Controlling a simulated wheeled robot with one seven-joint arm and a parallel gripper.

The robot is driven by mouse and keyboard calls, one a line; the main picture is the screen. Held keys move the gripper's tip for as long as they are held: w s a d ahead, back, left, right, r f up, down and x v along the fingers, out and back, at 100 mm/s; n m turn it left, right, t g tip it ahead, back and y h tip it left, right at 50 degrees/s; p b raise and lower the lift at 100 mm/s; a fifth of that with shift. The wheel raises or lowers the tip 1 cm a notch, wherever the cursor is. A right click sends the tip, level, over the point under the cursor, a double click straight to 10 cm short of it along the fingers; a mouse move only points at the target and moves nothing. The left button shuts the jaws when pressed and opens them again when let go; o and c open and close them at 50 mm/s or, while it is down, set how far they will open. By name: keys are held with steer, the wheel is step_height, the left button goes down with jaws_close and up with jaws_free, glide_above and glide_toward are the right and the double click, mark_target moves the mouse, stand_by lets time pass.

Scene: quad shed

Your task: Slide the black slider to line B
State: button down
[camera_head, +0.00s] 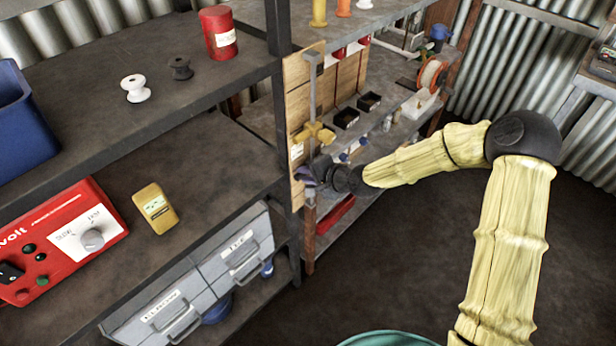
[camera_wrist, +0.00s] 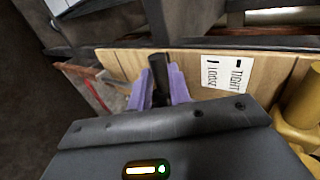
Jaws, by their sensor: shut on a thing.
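My gripper (camera_head: 307,176) reaches the lower part of an upright wooden board (camera_head: 297,118). In the wrist view its two purple fingers (camera_wrist: 159,92) are shut on a short black bar-like piece (camera_wrist: 158,70) standing out at the board. I cannot tell for certain whether this piece is the black slider. In the head view the fingers and wrist hide it. No line marked B can be read in either view. A label reading TIGHT and LOOSE (camera_wrist: 226,73) is on the board beside the fingers.
A yellow cross-shaped handle (camera_head: 315,133) sits on the board just above my gripper. Left shelves hold a red box with a knob (camera_head: 60,240), a yellow meter (camera_head: 155,209) and grey drawers (camera_head: 235,257). Black bins (camera_head: 346,118) stand behind. The floor (camera_head: 400,250) below is largely clear.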

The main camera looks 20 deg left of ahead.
steer(key=shift+w+r, duration=0.1)
steer(key=shift+r, duration=0.05)
steer(key=c, duration=1.3)
jaws_free()
steer(key=v, duration=1.7)
steer(key=shift+s+d, duration=0.15)
steer(key=shift+s, duration=0.05)
